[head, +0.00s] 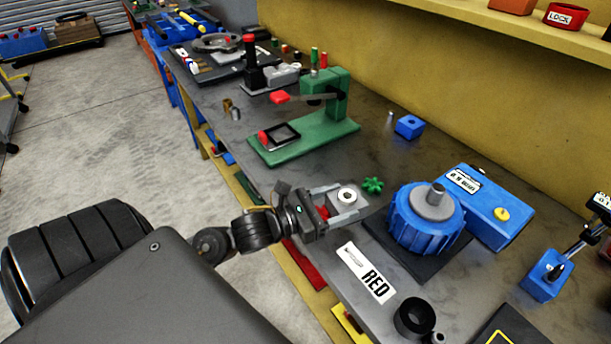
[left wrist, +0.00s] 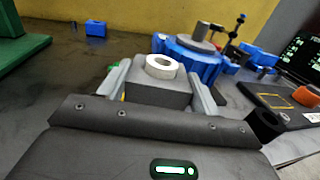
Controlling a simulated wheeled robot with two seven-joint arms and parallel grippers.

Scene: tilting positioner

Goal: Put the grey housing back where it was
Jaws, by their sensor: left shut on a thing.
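The grey housing (head: 345,200) is a block with a pale ring-shaped boss on top. My left gripper (head: 350,203) is shut on it, one finger along each side. The left wrist view shows the housing (left wrist: 158,92) upright between the fingers (left wrist: 163,85). It is near the front edge of the bench; I cannot tell whether it touches the top. The blue tilting positioner (head: 408,232), with a grey disc and stub on top, stands to its right, apart from it. It also shows in the left wrist view (left wrist: 188,50). My right gripper is not in view.
A green press (head: 330,133) stands behind the housing. A green star knob (head: 372,185) lies close beside it. A small blue block (head: 409,126) sits near the wall.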

